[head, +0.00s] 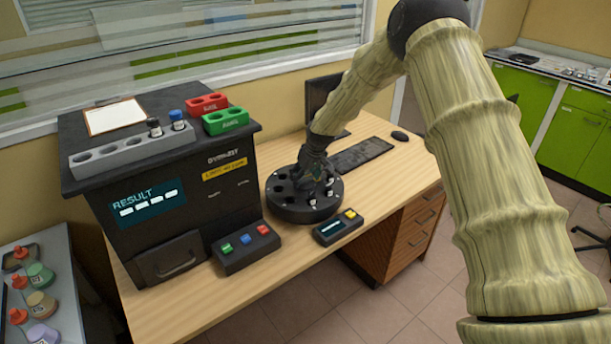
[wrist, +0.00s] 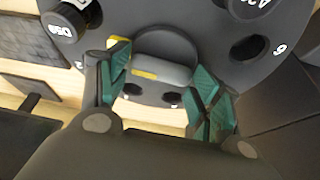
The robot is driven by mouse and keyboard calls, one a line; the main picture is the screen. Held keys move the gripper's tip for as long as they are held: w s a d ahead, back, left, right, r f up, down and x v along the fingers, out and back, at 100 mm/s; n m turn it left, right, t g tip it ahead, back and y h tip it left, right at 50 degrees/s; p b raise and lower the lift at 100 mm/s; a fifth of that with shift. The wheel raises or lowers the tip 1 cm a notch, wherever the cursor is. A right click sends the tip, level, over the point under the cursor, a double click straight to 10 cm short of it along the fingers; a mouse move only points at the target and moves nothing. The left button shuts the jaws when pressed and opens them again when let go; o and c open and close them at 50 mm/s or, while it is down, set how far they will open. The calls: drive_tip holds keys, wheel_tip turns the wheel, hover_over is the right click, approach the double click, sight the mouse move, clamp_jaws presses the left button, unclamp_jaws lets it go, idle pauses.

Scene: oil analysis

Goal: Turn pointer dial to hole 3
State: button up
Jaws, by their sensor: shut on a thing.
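The round black carousel (head: 290,211) with numbered holes lies on the wooden desk. The pointer dial (wrist: 165,72) is a grey knob at its centre, with a yellow mark on its left side in the wrist view. My gripper (head: 314,172) reaches down over the carousel's centre. In the wrist view my gripper (wrist: 160,68) has its teal fingers on either side of the knob, shut on it. A hole by the number 6 (wrist: 249,47) is empty at right. Two dark-capped vials, D59 (wrist: 70,20) and another (wrist: 245,8), sit in holes. I cannot make out hole 3.
A black analyser (head: 185,215) stands left of the carousel, with a button box (head: 246,249) before it. A small display box (head: 338,227) is close to the carousel's front right. A keyboard (head: 362,155) and monitor (head: 325,100) are behind.

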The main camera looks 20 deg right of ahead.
drive_tip(key=shift+a+m+h, duration=0.1)
drive_tip(key=shift+m+h, duration=0.5)
drive_tip(key=shift+m, duration=1.3)
drive_tip(key=o, duration=1)
drive_tip(key=v, duration=1.2)
drive_tip(key=shift+a, duration=0.1)
